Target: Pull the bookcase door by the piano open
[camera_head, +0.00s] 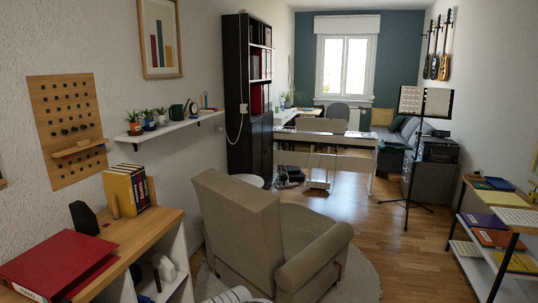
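A tall black bookcase (236,90) stands against the left wall in the middle distance. Its upper part has open shelves with red and white binders. Its lower front (262,142) looks like a closed dark door, seen at a steep angle. I cannot make out a handle. A white digital piano (318,139) on legs stands just right of the bookcase, close to its lower front.
A beige armchair (238,228) on a round rug blocks the near middle. A wooden desk (150,228) with a red binder is at the near left. A music stand (407,150) and shelf unit (476,222) are right. Wood floor (408,245) between them is clear.

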